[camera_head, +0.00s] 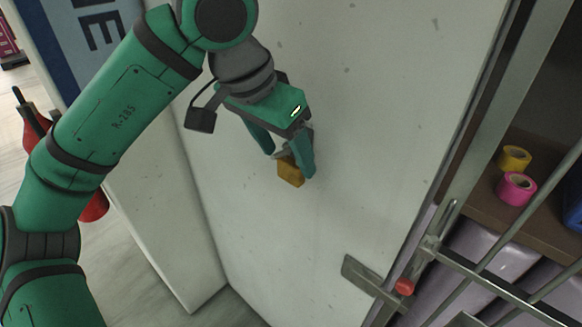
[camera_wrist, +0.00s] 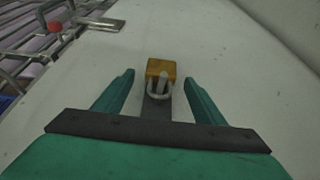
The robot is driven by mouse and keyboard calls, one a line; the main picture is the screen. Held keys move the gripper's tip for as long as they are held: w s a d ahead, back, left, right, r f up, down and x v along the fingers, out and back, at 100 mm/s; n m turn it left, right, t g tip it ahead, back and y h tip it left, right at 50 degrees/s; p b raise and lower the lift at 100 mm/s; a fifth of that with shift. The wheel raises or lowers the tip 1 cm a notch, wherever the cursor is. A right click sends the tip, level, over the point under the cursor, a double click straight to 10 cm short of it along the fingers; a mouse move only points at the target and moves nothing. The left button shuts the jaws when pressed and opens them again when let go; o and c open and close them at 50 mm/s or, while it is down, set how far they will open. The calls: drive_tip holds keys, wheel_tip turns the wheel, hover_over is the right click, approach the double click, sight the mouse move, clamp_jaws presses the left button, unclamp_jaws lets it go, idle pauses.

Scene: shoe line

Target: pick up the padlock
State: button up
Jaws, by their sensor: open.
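The padlock (camera_head: 290,172) has a yellow-brown body and hangs at a pale upright panel (camera_head: 330,230). In the wrist view the padlock (camera_wrist: 161,70) shows its grey shackle towards me, around or through a dark metal strip (camera_wrist: 157,105). My gripper (camera_head: 290,165) is open, with its green fingers around the padlock area. In the wrist view the fingers of my gripper (camera_wrist: 160,78) stand to the left and right of the padlock, with a gap on both sides. Part of the padlock is hidden behind a finger in the head view.
A metal latch with a red knob (camera_head: 404,286) and barred frame (camera_head: 490,285) are at the lower right. A shelf (camera_head: 470,195) there holds a yellow roll (camera_head: 514,158) and a pink roll (camera_head: 516,189). A red object (camera_head: 95,207) is behind my arm at left.

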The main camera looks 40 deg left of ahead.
sight(290, 162)
drive_tip(key=x, duration=0.4)
drive_tip(key=shift+a, duration=0.1)
drive_tip(key=shift+c, duration=0.3)
drive_tip(key=shift+w, duration=0.1)
drive_tip(key=c, duration=1.2)
drive_tip(key=shift+r, duration=0.85)
drive_tip(key=s, duration=0.6)
drive_tip(key=s+a, duration=0.1)
drive_tip(key=s, duration=1.1)
drive_tip(key=shift+a+f, duration=0.1)
drive_tip(key=shift+a, duration=0.1)
